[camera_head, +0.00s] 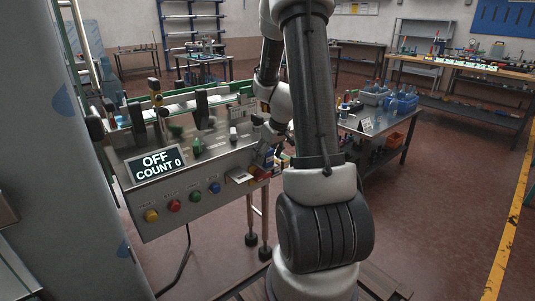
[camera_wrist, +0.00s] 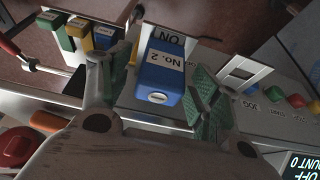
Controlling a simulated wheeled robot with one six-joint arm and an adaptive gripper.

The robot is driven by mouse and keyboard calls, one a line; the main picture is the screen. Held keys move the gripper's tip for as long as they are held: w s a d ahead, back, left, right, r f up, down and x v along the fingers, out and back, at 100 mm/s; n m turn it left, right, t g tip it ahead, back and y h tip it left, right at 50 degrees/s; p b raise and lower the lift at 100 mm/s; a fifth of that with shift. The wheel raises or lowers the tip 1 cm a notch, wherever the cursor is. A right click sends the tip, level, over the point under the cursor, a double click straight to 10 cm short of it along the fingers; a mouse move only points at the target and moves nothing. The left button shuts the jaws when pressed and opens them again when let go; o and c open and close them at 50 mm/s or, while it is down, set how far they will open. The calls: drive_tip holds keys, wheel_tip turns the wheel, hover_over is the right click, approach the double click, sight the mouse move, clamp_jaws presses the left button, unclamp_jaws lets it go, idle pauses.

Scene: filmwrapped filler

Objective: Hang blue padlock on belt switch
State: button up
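The blue padlock (camera_wrist: 158,88), labelled "No. 2", is in the middle of the wrist view, with its keyhole end toward the camera. It sits in front of a plate marked "ON" (camera_wrist: 169,38), on the belt machine's front edge; its shackle is hidden, so I cannot tell how it is attached. My gripper (camera_wrist: 158,95) has its fingers spread on either side of the padlock, with narrow gaps visible beside it. In the head view, my gripper (camera_head: 268,150) is at the right end of the belt machine (camera_head: 195,165), mostly obscured by my arm.
Green (camera_wrist: 61,34), yellow (camera_wrist: 79,32) and blue (camera_wrist: 104,37) labelled padlocks hang close on the left. A white slotted plate (camera_wrist: 240,72) is on the right. A red button (camera_wrist: 15,147) is at lower left. The display (camera_head: 158,164) reads "OFF COUNT 0". A side table (camera_head: 375,127) stands to the right.

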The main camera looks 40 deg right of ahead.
drive_tip(key=v, duration=1.2)
drive_tip(key=s+a+r, duration=0.5)
drive_tip(key=s+a, duration=0.3)
drive_tip(key=s, duration=0.1)
drive_tip(key=s+a+r, duration=0.5)
drive_tip(key=s+a, duration=0.4)
drive_tip(key=s, duration=0.1)
drive_tip(key=shift+s, duration=0.25)
idle(1.0)
